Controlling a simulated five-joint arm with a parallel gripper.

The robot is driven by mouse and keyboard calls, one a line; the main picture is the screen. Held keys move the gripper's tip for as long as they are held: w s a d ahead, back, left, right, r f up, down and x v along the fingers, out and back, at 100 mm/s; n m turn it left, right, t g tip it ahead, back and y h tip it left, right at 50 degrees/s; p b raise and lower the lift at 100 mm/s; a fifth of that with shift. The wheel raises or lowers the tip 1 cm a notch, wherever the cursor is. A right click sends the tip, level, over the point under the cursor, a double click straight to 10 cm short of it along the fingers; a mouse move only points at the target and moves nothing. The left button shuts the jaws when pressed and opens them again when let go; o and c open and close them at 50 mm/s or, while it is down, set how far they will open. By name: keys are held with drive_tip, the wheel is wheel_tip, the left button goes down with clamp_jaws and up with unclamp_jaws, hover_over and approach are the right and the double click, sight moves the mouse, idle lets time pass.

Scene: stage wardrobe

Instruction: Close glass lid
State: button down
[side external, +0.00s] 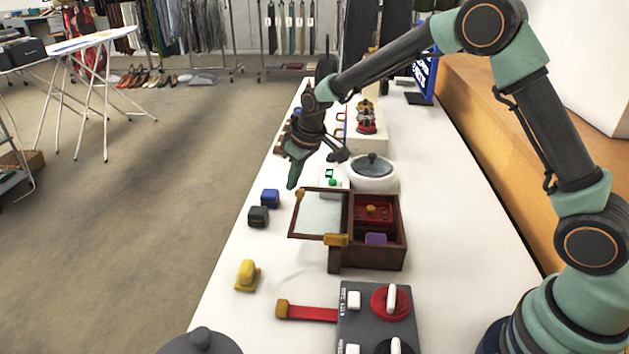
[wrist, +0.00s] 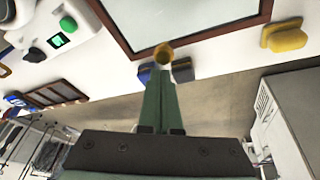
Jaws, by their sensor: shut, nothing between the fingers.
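The wooden box (side external: 368,258) stands on the white table with its glass lid (side external: 321,214) open, reaching out over the table to the left. The lid has a dark wooden frame and a pale pane; it also shows at the top of the wrist view (wrist: 180,18). A round gold knob (side external: 299,194) sits at the lid's outer far corner. My gripper (side external: 291,186) is shut and empty, its tips pointing down just by that knob. In the wrist view the knob (wrist: 164,52) is right at my fingertips (wrist: 162,72); whether they touch is unclear.
Inside the box are a red piece (side external: 373,213) and a purple block (side external: 376,239). Blue (side external: 270,198) and black (side external: 258,217) blocks lie left of the lid, and a yellow object (side external: 247,276) is nearer. A white lidded pot (side external: 373,171) stands behind. A switch panel (side external: 375,318) is in front.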

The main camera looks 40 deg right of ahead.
sight(310, 199)
idle(0.3)
drive_tip(key=shift+s+d, duration=1.35)
